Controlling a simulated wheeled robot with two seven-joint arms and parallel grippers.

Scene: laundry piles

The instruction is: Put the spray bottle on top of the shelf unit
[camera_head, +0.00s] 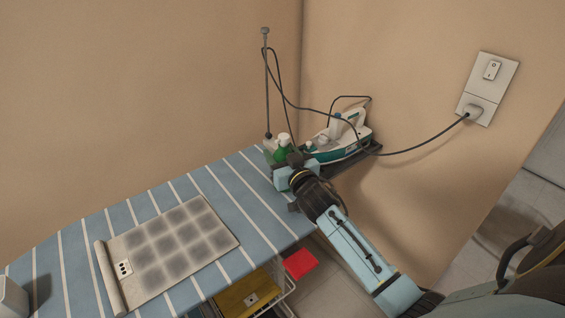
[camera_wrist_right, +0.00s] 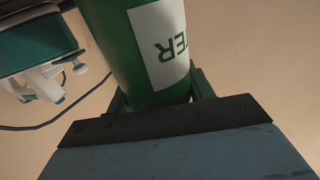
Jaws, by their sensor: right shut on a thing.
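The spray bottle is green with a white nozzle and shows in the head view (camera_head: 282,147) at the far end of the striped board. In the right wrist view the green bottle (camera_wrist_right: 122,50) fills the space between the fingers, and its white label shows upside-down letters. My right gripper (camera_head: 287,160) is shut on the bottle, which looks close to upright in the head view. I cannot tell whether its base touches the board. My left gripper is not in view. I cannot clearly make out the shelf unit.
A blue-and-white striped ironing board (camera_head: 150,208) carries a partly rolled mat (camera_head: 170,250). A white and teal iron (camera_head: 343,138) stands right of the bottle, its cord running to a wall socket (camera_head: 474,110). A wire rack (camera_head: 283,290) and red item (camera_head: 299,263) sit below.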

